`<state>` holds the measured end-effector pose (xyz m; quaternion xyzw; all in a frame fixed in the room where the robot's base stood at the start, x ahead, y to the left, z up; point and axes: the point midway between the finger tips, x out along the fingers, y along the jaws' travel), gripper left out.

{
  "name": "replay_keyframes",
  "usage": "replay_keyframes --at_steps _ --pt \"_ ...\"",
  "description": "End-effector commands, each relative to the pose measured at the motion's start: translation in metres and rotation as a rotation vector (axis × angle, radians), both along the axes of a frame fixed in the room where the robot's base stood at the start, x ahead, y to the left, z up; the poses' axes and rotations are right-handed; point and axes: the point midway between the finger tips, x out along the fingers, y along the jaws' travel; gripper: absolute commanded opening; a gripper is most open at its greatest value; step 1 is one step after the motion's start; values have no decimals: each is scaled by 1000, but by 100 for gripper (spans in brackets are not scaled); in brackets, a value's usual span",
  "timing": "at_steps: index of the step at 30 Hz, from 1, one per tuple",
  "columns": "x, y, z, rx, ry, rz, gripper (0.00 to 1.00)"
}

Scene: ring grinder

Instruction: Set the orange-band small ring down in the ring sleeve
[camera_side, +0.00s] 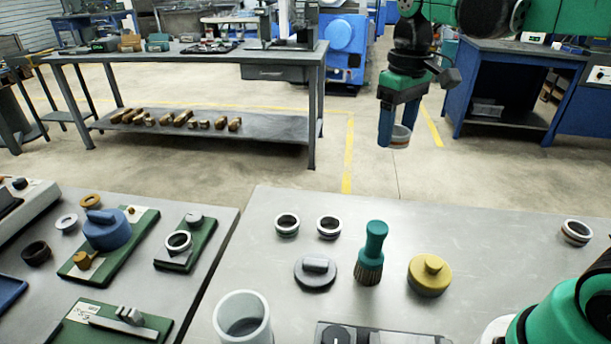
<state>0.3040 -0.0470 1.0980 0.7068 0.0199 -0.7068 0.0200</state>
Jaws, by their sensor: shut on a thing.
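My gripper (398,126) hangs in the air beyond the far edge of the right table, fingers pointing down. It is shut on a small silver ring with an orange band (401,138), held at the fingertips and apart from any surface. I cannot tell for certain which thing is the ring sleeve. A pale open cylinder (231,322) stands at the near left of the right table, cut off by the picture's bottom edge. A green plate (203,236) on the left table bears a light ring-shaped part (178,241).
On the right table (470,240) are two rings (287,224) (329,226), a grey knobbed disc (315,273), a teal brush (375,240), a yellow knobbed disc (429,275) and another ring (576,232). The left table holds a blue fixture (106,232). A workbench (190,62) stands behind.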

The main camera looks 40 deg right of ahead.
Motion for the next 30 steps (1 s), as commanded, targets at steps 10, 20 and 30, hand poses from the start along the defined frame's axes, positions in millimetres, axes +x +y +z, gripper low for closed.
replay_keyframes --at_steps 10,20,30 --pt "16 78 -5 0 -1 148 6" --pt "-14 235 -38 0 -2 418 6" --pt "-51 294 -53 1 -3 523 6"
